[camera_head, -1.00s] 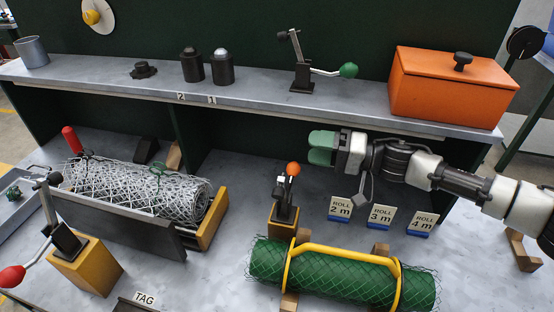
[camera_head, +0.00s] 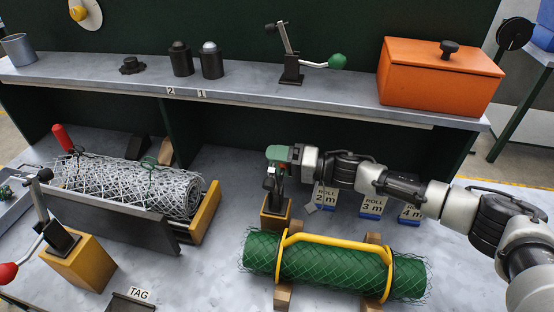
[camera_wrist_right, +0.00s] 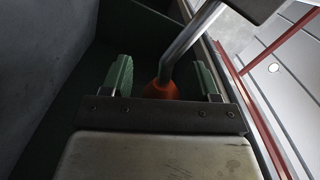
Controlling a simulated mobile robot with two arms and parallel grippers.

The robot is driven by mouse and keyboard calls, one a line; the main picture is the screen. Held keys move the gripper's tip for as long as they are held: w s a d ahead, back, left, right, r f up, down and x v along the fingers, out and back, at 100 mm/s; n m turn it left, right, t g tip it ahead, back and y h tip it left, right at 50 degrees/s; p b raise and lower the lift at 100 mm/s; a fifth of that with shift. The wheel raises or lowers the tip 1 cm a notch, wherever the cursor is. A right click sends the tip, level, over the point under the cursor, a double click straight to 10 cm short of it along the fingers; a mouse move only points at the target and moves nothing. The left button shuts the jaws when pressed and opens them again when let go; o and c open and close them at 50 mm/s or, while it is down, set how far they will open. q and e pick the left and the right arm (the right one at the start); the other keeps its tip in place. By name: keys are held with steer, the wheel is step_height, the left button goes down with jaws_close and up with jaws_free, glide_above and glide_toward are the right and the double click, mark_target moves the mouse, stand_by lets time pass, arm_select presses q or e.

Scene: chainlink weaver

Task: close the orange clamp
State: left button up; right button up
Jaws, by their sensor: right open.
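The orange clamp (camera_head: 273,184) stands on a small yellow block (camera_head: 275,215) in the middle of the workbench. In the head view its orange knob is hidden behind my right gripper. My right gripper (camera_head: 278,154) is at the top of the clamp, with green finger pads. In the right wrist view the orange knob (camera_wrist_right: 161,90) and its metal lever rod (camera_wrist_right: 188,42) lie between the two finger pads. The pads are apart, with gaps on both sides of the knob. My left gripper is not in view.
A green mesh roll (camera_head: 335,266) with a yellow handle (camera_head: 335,243) lies just in front of the clamp. Roll signs (camera_head: 373,205) stand to the right. A wire-mesh roll in a tray (camera_head: 120,226) and a red-handled clamp (camera_head: 58,232) are at left. A shelf (camera_head: 240,88) runs above.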

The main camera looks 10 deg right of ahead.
jaws_close()
arm_select(q)
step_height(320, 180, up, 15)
steer(key=p, duration=1.4)
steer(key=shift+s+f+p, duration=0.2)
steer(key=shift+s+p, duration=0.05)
steer(key=shift+p, duration=0.05)
arm_select(e)
steer(key=s+a+r+n, duration=0.2)
steer(key=s+r+n, duration=0.3)
steer(key=r+n, duration=0.3)
steer(key=shift+s+a+r+n, duration=0.2)
steer(key=shift+s+r+n, duration=0.2)
steer(key=shift+n, duration=1.9)
steer(key=shift+f, duration=0.1)
jaws_free()
steer(key=shift+s, duration=0.1)
